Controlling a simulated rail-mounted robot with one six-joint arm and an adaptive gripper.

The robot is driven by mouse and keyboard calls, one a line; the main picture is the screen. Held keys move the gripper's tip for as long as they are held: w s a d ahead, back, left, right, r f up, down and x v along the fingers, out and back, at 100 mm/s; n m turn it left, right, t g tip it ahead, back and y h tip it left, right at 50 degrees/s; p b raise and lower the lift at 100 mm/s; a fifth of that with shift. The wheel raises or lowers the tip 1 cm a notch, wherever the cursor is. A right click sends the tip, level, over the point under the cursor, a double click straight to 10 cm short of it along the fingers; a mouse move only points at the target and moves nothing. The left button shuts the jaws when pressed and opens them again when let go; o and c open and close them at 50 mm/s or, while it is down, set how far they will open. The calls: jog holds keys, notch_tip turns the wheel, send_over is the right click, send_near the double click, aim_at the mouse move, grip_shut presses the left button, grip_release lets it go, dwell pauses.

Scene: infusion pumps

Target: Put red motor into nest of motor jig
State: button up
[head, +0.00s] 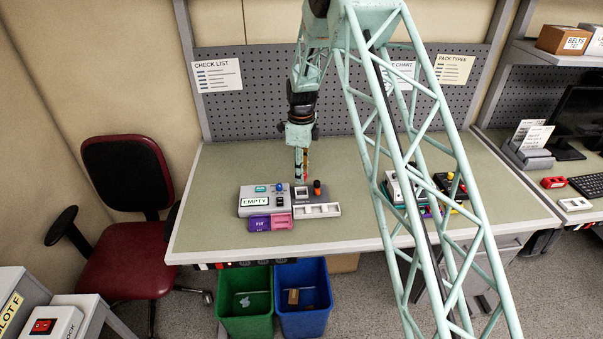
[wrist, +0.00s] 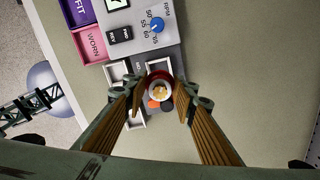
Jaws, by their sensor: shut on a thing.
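My gripper (head: 302,178) points straight down over the bench. In the wrist view, its fingertips (wrist: 162,102) are shut on the red motor (wrist: 151,76), a round red piece with a pale centre, seen end-on. In the head view, the motor is too small to make out clearly. The motor jig (head: 328,196) appears to be the dark unit with an orange knob and a white square holder, just below the gripper. In the wrist view, pale-rimmed compartments (wrist: 112,71) show beside and behind the motor. The motor and fingers partly hide the jig; I cannot tell whether they touch.
A grey tester (head: 250,194) labelled EMPTY, with a blue knob, stands left of the jig. Purple FIT (head: 259,223) and pink WORN (head: 280,221) bins are at its front. Other devices (head: 405,188) stand farther right, partly behind my arm. The bench's left side is clear.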

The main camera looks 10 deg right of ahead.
jog(key=shift+f, duration=0.25)
jog(key=shift+f+b, duration=0.65)
jog(key=shift+f, duration=1.65)
jog(key=shift+b, duration=0.4)
dwell(0.9)
jog(key=shift+f+b, duration=0.45)
jog(key=shift+f, duration=0.4)
dwell(0.6)
jog(key=o, duration=0.6)
jog(key=shift+c, duration=0.2)
jog(key=shift+r, duration=0.3)
jog(key=shift+r, duration=0.75)
